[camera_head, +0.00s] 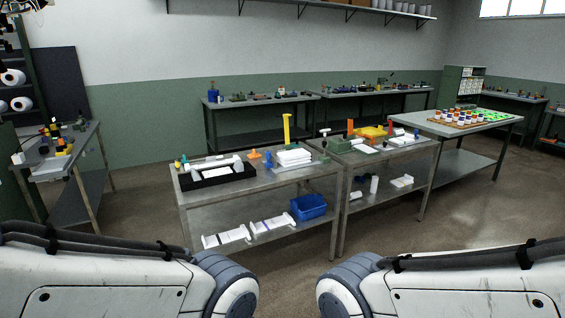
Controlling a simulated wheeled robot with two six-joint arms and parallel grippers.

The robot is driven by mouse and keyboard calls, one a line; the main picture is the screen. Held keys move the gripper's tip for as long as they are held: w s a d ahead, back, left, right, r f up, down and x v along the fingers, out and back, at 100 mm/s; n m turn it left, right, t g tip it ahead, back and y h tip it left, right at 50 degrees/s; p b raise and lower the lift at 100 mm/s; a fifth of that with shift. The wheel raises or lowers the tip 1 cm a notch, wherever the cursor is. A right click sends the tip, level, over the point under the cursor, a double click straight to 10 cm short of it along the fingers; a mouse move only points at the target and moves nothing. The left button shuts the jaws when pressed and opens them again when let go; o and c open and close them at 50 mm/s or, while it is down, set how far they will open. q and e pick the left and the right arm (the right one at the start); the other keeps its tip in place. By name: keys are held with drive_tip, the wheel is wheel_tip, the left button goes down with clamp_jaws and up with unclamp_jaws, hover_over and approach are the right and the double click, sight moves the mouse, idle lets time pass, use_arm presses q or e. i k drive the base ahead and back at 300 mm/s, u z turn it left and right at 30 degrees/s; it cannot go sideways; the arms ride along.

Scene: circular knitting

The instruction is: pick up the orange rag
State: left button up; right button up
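A small orange thing (254,155) with a peaked shape lies on the near metal table (228,186), left of a stack of white sheets (294,157). It may be the orange rag, but it is too small to tell. An upright orange piece (350,128) stands on the adjoining table to the right. Neither of my grippers is in view; only my arm links show at the bottom left and bottom right.
A black tray with white parts (218,178) sits left of the small orange thing. A tall yellow piece (286,129) stands behind the white stack. A blue bin (308,207) is on the lower shelf. Floor is open in front of the tables.

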sight(253, 154)
drive_tip(key=z, duration=0.15)
drive_tip(key=i, duration=4.35)
drive_tip(key=u, duration=0.05)
